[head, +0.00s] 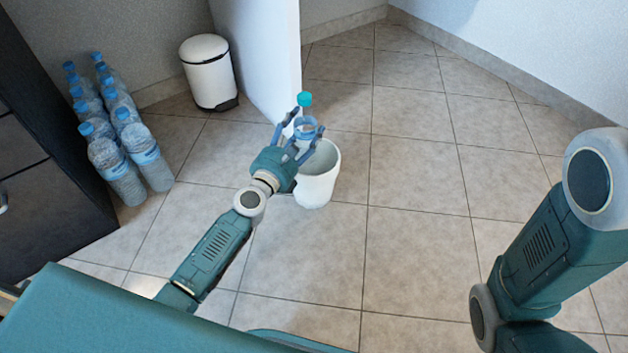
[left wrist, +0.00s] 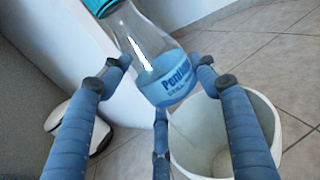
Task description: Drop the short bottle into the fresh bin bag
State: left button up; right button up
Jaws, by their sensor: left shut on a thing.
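The short bottle is clear with a teal cap (head: 305,99), a blue label band and blue lettering. In the left wrist view the bottle (left wrist: 150,58) is tilted, its cap toward the top left. My left gripper (head: 303,125) is shut on the bottle and holds it above the back rim of an open white bin (head: 316,190). The left wrist view shows the bin (left wrist: 268,118) beyond and below the fingers, with a pale, empty-looking inside. I cannot make out a separate bag in it. My right gripper is out of view; only part of my right arm shows.
A white lidded pedal bin (head: 208,75) stands by the wall at the back left. Several water bottles (head: 120,150) stand beside a dark cabinet (head: 40,190). A white partition (head: 262,55) ends just behind the open bin. The tiled floor to the right is clear.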

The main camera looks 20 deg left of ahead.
pick_arm(q)
jog(key=shift+f+b, duration=0.4)
jog(key=shift+f, duration=0.35)
jog(key=o, duration=0.9)
jog(key=shift+s, duration=0.1)
jog(key=s, duration=0.5)
jog(key=s+a, duration=0.1)
jog(key=s, duration=0.1)
jog(key=shift+s, duration=0.15)
